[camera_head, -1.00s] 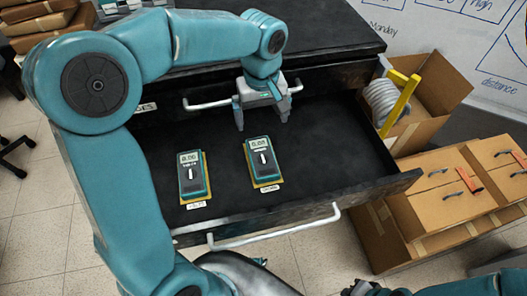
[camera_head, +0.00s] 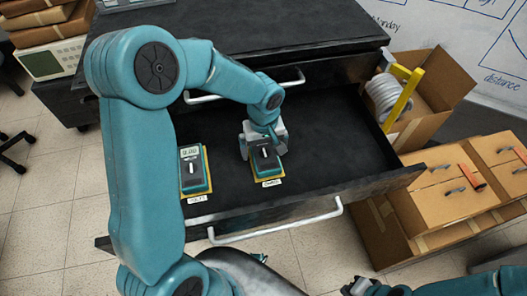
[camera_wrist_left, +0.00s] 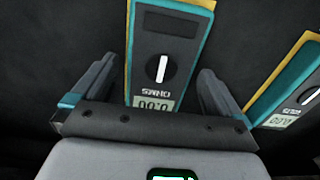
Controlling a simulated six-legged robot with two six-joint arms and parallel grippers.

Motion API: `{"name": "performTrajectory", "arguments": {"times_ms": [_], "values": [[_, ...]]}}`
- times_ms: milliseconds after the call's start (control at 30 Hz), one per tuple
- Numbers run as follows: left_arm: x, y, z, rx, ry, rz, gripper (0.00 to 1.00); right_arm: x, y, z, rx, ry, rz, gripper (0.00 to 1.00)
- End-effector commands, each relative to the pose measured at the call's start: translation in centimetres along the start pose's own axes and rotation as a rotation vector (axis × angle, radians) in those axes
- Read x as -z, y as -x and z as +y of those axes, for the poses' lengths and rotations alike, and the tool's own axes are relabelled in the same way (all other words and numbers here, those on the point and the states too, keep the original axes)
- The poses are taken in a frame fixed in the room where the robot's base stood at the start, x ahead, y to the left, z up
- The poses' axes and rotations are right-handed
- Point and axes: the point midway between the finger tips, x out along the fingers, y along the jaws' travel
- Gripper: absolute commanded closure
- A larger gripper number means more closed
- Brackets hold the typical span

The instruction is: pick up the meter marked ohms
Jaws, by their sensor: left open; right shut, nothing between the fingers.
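The ohms meter (camera_head: 265,166) lies in the open black drawer, teal-edged with a dark face, a white dial mark and a yellow edge. In the left wrist view, the meter (camera_wrist_left: 168,45) reads OHMS upside down beside its display. My left gripper (camera_head: 263,148) is above its display end and hides the display in the head view. In the wrist view the open fingers of that gripper (camera_wrist_left: 155,85) are on either side of the meter, with gaps visible. A similar meter (camera_head: 193,168), on a card labelled VOLTS, lies to the left. My right gripper (camera_head: 367,288) is partly visible at the bottom edge, shut and empty.
The drawer (camera_head: 330,150) has free floor right of the meters. Its front wall and handle (camera_head: 275,227) stand nearest me. The cabinet top (camera_head: 250,35) is behind. Cardboard boxes (camera_head: 440,200) stand at the right, one holding a white coil (camera_head: 388,97).

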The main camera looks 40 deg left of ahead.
Motion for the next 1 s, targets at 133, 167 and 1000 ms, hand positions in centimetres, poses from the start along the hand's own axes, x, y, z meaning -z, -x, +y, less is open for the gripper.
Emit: {"name": "performTrajectory", "arguments": {"times_ms": [133, 167, 1000], "values": [[0.0, -0.9, 0.0, -0.001, 0.001, 0.0, 0.0, 0.0, -0.1, 0.0, 0.0, 0.0, 0.0, 1.0], [0.0, -0.9, 0.0, -0.001, 0.001, 0.0, 0.0, 0.0, -0.1, 0.0, 0.0, 0.0, 0.0, 1.0], [0.1, 3.6, 0.1, -0.006, 0.001, 0.006, 0.64, 0.0, 0.3, -0.1, 0.0, 0.0, 0.0, 1.0]]}}
